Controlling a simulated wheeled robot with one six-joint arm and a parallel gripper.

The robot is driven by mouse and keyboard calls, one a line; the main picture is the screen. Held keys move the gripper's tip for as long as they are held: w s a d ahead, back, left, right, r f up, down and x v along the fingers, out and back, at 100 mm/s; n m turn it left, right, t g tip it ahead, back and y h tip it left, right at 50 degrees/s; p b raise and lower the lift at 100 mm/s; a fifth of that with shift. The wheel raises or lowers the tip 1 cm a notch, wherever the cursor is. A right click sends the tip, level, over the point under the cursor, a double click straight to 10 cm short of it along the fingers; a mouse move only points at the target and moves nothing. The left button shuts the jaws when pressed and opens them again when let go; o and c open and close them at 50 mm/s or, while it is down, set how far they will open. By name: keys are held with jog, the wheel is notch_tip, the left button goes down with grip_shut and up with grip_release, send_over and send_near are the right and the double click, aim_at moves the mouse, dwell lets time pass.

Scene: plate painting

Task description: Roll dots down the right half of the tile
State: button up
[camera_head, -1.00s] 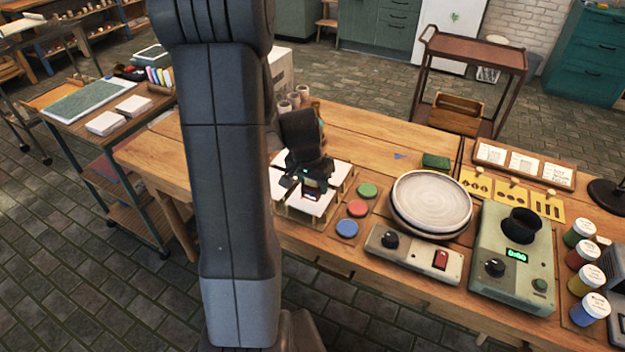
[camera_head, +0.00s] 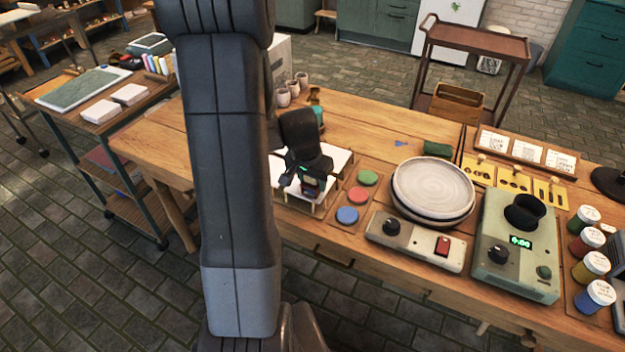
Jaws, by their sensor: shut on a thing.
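The white tile (camera_head: 339,161) lies in a low wooden frame on the workbench, left of the paint pads. My gripper (camera_head: 308,186) is over the tile, low and close to its surface. I cannot tell whether the roller touches the tile. No dots can be made out on it.
Green, red and blue round pads (camera_head: 359,196) sit right of the tile. Beyond them are a round plate (camera_head: 433,188), a switch box (camera_head: 415,241), a grey-green device (camera_head: 517,240) and paint jars (camera_head: 590,266). Cups (camera_head: 292,90) stand behind. Bench behind the plate is mostly clear.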

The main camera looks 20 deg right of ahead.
jog(key=shift+f+b, duration=0.4)
jog(key=shift+b, duration=0.05)
dwell(0.4)
jog(key=shift+w+d+f, duration=0.1)
jog(key=shift+w+d, duration=0.1)
jog(key=shift+d, duration=0.05)
dwell(0.7)
